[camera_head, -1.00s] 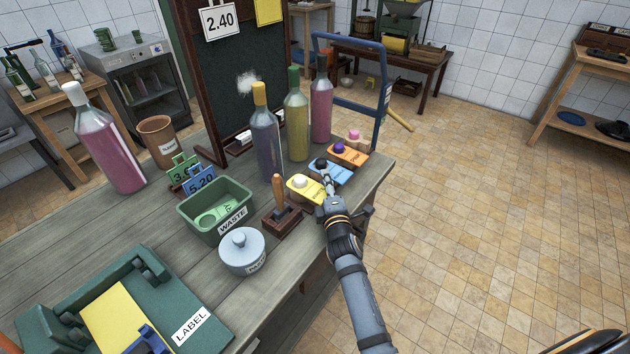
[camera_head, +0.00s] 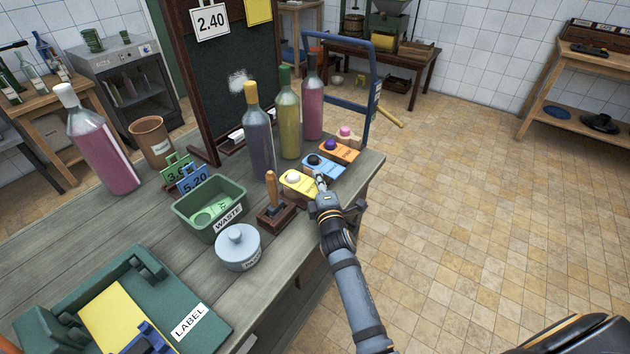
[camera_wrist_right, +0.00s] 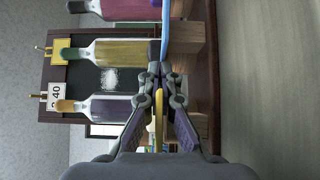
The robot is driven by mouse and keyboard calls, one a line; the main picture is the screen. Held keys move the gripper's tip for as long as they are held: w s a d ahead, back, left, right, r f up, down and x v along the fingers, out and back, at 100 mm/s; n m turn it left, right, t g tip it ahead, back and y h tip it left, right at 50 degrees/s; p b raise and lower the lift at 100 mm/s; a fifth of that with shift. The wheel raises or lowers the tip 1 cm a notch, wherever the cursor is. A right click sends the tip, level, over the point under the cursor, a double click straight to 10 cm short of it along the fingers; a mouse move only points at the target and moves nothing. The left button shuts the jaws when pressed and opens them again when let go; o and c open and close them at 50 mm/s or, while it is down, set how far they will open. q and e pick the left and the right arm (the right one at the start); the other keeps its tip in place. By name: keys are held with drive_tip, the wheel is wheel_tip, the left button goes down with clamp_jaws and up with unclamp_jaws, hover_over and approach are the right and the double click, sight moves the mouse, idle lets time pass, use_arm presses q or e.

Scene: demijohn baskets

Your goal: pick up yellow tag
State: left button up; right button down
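The yellow tag (camera_head: 299,183) has a pale round knob. It lies on a wooden block near the right edge of the workbench. My right gripper (camera_head: 321,180) is at the tag's right end, beside the blue tag. In the right wrist view, the yellow tag (camera_wrist_right: 159,118) shows edge-on as a thin strip between the fingers of my right gripper (camera_wrist_right: 162,82). The fingertips are close together, but I cannot tell whether they pinch the tag. My left gripper does not show clearly in any view.
A blue tag (camera_head: 324,166) and an orange tag (camera_head: 340,152) lie just behind. A wooden-handled stamp (camera_head: 272,196), a green waste bin (camera_head: 235,193) and a lidded pot (camera_head: 238,247) stand left. Bottles, including a purple one (camera_head: 258,140), stand behind. Open floor lies right.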

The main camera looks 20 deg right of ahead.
wheel_tip(320, 180, up, 4)
drive_tip(key=p, duration=0.2)
drive_tip(key=shift+s+p, duration=0.1)
drive_tip(key=shift+p, duration=0.3)
drive_tip(key=s+d+r+p, duration=0.3)
drive_tip(key=s+r+p, duration=0.5)
drive_tip(key=s, duration=0.5)
drive_tip(key=shift+s+r, duration=0.3)
drive_tip(key=shift+d, duration=0.1)
